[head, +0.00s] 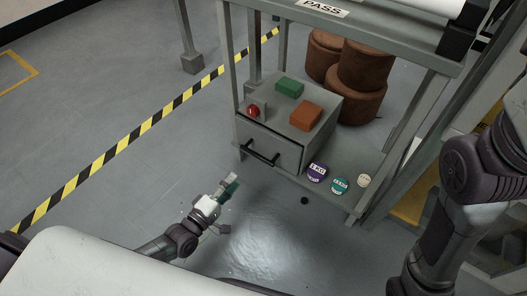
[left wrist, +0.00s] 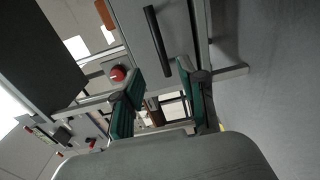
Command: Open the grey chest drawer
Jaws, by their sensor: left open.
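The grey chest (head: 318,115) stands on the low shelf of a grey frame in the head view. Its drawer front (head: 280,153) looks flush with the chest and bears a black bar handle (head: 262,155). In the left wrist view the handle (left wrist: 157,40) shows as a dark bar beyond the fingertips, with the grey drawer front behind it. My left gripper (head: 231,186) is in front of the chest, lower and left of the handle, apart from it. Its green-padded fingers (left wrist: 160,74) are open and empty. My right arm shows at the right; its gripper is out of view.
A red button (head: 254,111), a green block (head: 290,87) and an orange block (head: 306,115) are on the chest. A purple disc (head: 317,172) and a teal disc (head: 340,185) are beside it. Brown round stools (head: 355,105) stand behind. Floor before the chest is mostly clear.

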